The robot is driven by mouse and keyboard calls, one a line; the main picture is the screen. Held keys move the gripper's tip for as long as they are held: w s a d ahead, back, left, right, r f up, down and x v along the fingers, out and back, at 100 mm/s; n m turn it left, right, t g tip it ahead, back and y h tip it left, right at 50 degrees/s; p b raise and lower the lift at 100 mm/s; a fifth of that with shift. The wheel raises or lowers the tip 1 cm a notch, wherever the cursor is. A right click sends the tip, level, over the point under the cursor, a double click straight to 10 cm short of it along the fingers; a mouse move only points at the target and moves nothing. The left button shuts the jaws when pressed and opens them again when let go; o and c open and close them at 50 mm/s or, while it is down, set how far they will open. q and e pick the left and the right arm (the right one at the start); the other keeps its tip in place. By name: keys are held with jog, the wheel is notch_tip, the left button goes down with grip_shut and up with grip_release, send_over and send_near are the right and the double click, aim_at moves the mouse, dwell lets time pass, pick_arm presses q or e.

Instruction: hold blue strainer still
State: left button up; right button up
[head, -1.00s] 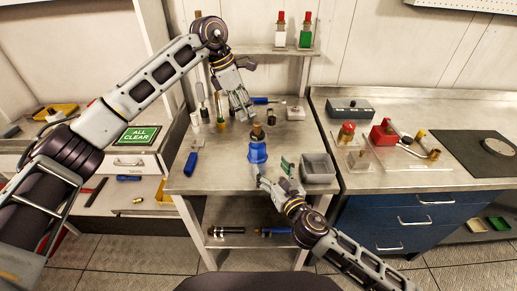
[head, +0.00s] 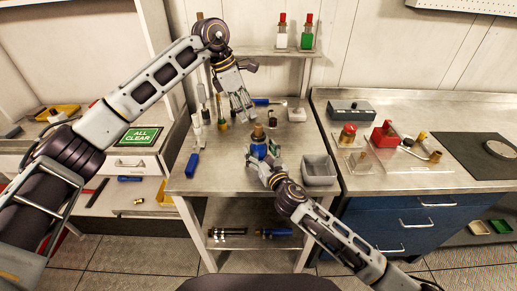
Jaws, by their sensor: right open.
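The blue strainer (head: 258,149) stands upright on the middle table, with a brown and brass-coloured top (head: 258,131) above it. My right gripper (head: 262,163) is open and close in front of the strainer. It hides the strainer's lower part, and I cannot tell whether the fingers touch it. My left gripper (head: 240,112) points down over the table, behind and a little left of the strainer. Its fingers are apart from the strainer, and I cannot tell whether they are open or shut.
A grey bin (head: 319,170) stands right of my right gripper. A blue-handled tool (head: 191,165) lies at the table's left edge. Several slim upright items stand left of my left gripper. Red- and green-marked bottles (head: 306,32) stand on the shelf behind.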

jog(key=shift+w+a, duration=0.25)
jog(key=shift+w, duration=0.35)
jog(key=shift+c, duration=0.3)
jog(key=c, duration=1.4)
jog(key=shift+o, duration=0.4)
jog(key=o, duration=1.2)
